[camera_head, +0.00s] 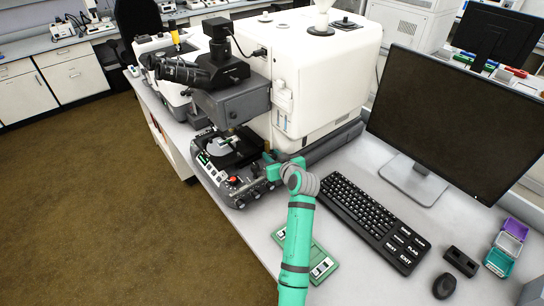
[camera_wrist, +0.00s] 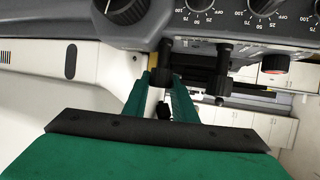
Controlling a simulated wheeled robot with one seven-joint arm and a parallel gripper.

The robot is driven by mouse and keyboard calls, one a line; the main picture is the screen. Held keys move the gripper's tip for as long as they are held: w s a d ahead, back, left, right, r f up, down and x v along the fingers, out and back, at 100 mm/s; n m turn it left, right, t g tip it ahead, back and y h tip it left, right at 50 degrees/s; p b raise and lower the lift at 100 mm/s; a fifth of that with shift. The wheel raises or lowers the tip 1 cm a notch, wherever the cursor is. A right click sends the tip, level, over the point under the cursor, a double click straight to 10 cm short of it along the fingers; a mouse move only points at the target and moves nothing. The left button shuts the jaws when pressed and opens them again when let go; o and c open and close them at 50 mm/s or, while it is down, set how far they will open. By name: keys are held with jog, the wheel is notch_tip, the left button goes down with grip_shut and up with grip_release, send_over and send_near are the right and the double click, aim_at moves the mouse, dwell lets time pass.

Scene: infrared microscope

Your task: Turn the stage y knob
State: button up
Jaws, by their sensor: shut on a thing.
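The infrared microscope (camera_head: 305,75) stands on the bench, with its dark stage (camera_head: 232,150) low at its front left. In the wrist view, a black stage knob (camera_wrist: 164,62) hangs down from the microscope's grey underside. My gripper (camera_wrist: 160,82) is shut on this knob, with a green finger on each side of it. A second, longer black knob (camera_wrist: 222,72) hangs apart, to the right of the fingers. In the head view, my gripper (camera_head: 270,166) is at the stage's right side, and the held knob is hidden there.
Dials (camera_wrist: 198,4) and a large round knob (camera_wrist: 123,8) are close to the fingers in the wrist view. A control panel (camera_head: 236,188) sits in front of the stage.

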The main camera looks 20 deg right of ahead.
jog(key=n+g+y, duration=0.1)
jog(key=n+y, duration=0.3)
jog(key=y, duration=0.1)
jog(key=shift+d, duration=0.15)
jog(key=shift+n+g+y, duration=1.2)
jog(key=shift+n+y, duration=0.2)
jog(key=shift+n, duration=0.3)
jog(key=shift+f, duration=0.1)
jog(key=o, duration=0.8)
jog(key=shift+w, duration=0.1)
jog(key=shift+v, duration=5.35)
